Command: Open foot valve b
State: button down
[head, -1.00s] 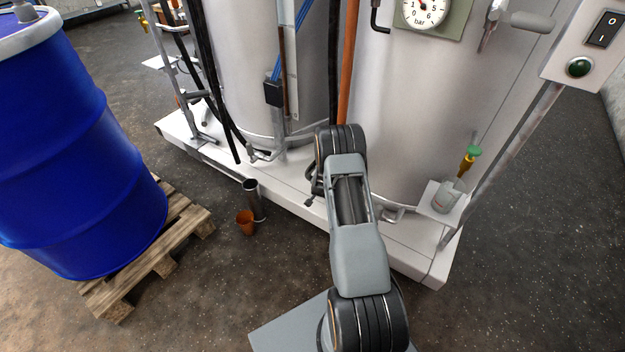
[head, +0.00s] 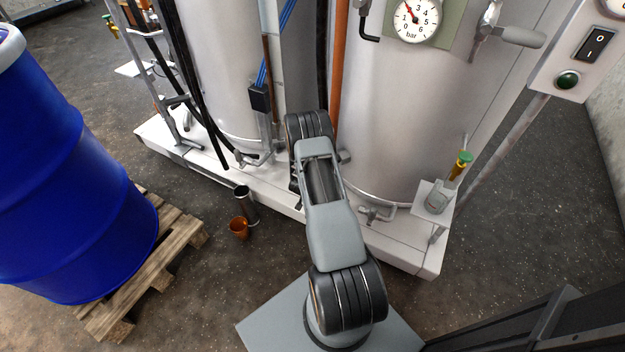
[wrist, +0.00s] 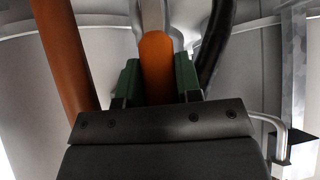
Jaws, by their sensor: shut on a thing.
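In the wrist view my gripper (wrist: 158,80) has its two green fingers on either side of an orange rounded handle (wrist: 157,62) and is shut on it. The handle appears to be the lever of a foot valve; I cannot read a label to tell which one. A grey metal part rises behind the handle. In the head view my arm reaches low to the gap between two pale tanks, the left tank (head: 222,75) and the right tank (head: 395,125). The arm hides my fingers and the handle there.
An orange pipe (wrist: 65,50) runs close left of my gripper and a black hose (wrist: 212,45) close right. A blue drum (head: 65,170) stands on a pallet (head: 165,255) at left.

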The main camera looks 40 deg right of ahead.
jog(key=shift+w+d+r, duration=0.1)
jog(key=shift+w, duration=0.05)
jog(key=c, duration=0.8)
grip_release()
jog(key=p+v, duration=0.3)
jog(key=v, duration=1)
jog(key=shift+a+r, duration=0.2)
jog(key=shift+a, duration=0.1)
